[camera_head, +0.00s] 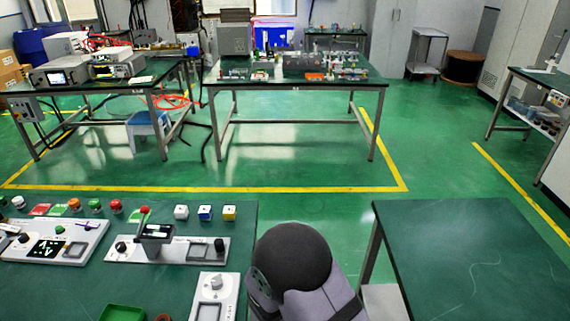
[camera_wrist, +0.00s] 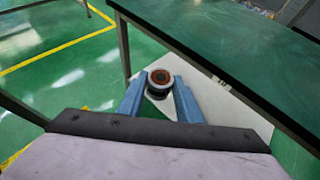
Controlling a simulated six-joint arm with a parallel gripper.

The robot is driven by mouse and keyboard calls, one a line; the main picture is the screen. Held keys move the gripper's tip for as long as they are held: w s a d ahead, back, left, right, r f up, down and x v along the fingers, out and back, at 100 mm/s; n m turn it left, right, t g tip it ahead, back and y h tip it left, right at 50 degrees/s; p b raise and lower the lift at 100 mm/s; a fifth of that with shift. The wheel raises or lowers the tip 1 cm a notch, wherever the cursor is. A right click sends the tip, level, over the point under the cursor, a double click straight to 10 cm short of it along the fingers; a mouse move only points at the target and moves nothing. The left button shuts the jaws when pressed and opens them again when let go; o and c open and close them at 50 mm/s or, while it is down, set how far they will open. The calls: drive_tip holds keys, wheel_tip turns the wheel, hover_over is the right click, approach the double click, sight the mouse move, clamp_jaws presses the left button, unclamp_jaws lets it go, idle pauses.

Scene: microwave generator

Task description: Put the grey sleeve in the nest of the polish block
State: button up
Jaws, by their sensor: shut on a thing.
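My gripper (camera_wrist: 160,82) has two blue fingers, seen in the wrist view. They are closed on a short round piece, which I take to be the grey sleeve (camera_wrist: 159,72). In the head view my arm hides the gripper and the piece. I cannot tell which is the polish block.
The left green table (camera_head: 240,215) also bears coloured buttons, small cubes (camera_head: 205,213) and a green tray (camera_head: 122,313), cut off below. A bare green table (camera_head: 480,250) stands at right. A gap of floor separates them. Laden benches stand farther back.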

sight(422, 319)
drive_tip(key=shift+d, duration=0.2)
